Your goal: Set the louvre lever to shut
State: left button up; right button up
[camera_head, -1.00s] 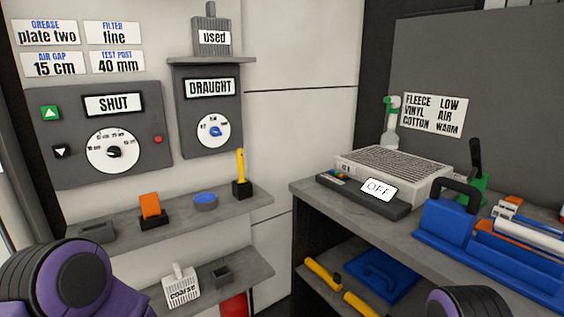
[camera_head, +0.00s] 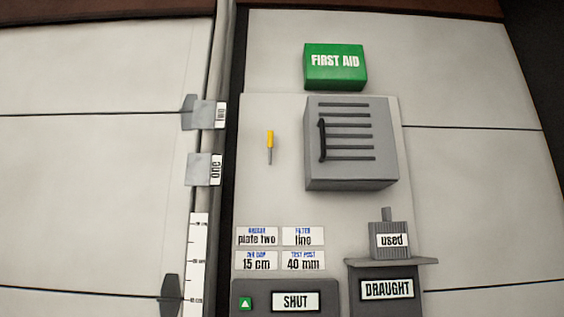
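A small lever (camera_head: 269,143) with a yellow grip and a thin grey stem is on the light wall panel, with its yellow end pointing up. To its right is a grey louvre box (camera_head: 387,150) with several dark horizontal slats and a black upright bar across their left part. Whether the slats are open or shut I cannot tell. A panel (camera_head: 258,284) at the bottom edge carries a display (camera_head: 296,301) reading SHUT. Its lower part is cut off. Neither of my grippers is in view.
A green first aid box (camera_head: 335,66) is above the louvre box. A grey canister (camera_head: 390,240) labelled used stands on a small shelf (camera_head: 420,262) over the DRAUGHT panel (camera_head: 358,290). Tabs (camera_head: 205,169) and a white scale (camera_head: 197,265) are at the left.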

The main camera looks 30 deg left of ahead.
aim_at(270, 133)
jog(key=u, duration=0.05)
jog(key=k, duration=0.95)
jog(key=u, duration=0.95)
jog(key=i, duration=0.95)
jog(key=z, duration=0.25)
